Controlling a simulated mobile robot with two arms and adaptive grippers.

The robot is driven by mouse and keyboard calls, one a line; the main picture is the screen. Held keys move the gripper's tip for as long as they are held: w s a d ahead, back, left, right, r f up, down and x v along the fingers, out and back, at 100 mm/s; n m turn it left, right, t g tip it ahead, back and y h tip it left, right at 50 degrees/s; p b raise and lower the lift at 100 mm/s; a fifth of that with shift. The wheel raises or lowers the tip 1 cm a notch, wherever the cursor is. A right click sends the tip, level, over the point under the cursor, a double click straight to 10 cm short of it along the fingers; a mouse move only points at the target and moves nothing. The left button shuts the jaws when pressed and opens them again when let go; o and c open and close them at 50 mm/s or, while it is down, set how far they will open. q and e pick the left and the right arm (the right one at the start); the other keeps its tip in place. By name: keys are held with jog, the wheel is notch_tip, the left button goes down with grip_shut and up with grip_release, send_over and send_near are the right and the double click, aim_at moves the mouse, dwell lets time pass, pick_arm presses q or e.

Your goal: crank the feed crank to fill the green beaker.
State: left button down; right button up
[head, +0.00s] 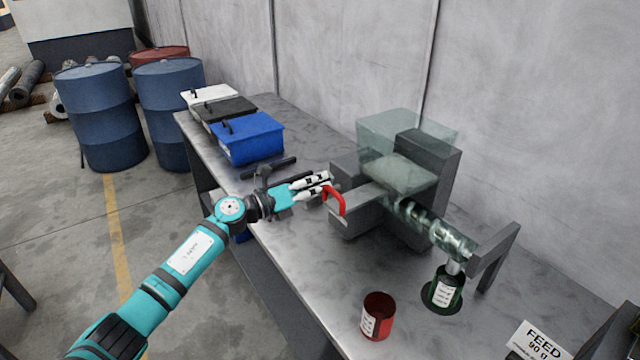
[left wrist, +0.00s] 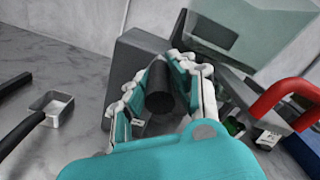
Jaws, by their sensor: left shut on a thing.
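The feed machine (head: 425,165) is a grey block with a clear hopper on top and a clear tube running right to an outlet. The green beaker (head: 443,292) stands upright under that outlet; its fill level is unclear. My left gripper (head: 331,184) is at the machine's left side, beside a red curved handle (head: 336,199). In the left wrist view its fingers are shut around a dark cylindrical grip (left wrist: 160,92), seemingly the feed crank's, before a grey block (left wrist: 124,75). The fingers hide this grip in the head view. My right gripper is not in view.
A red beaker (head: 378,317) stands at the table's front, and a FEED sign (head: 538,342) at right. White, black and blue bins (head: 252,138) stand at the table's far left. A scoop (left wrist: 52,106) lies left of the machine. Blue barrels (head: 100,115) stand on the floor.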

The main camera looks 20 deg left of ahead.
pick_arm(q)
jog(key=a+n, duration=0.1)
jog(key=n, duration=0.1)
jog(key=w+a+n+p, duration=0.1)
jog(key=n, duration=0.2)
jog(key=w+a+n+p, duration=0.1)
jog(key=n, duration=0.1)
jog(key=shift+w+a+r+n, duration=0.15)
jog(key=shift+w+n, duration=0.1)
jog(key=shift+n, duration=0.15)
dwell(0.4)
jog(key=c, duration=1.1)
grip_release()
jog(key=v, duration=1.2)
jog(key=shift+a, duration=0.1)
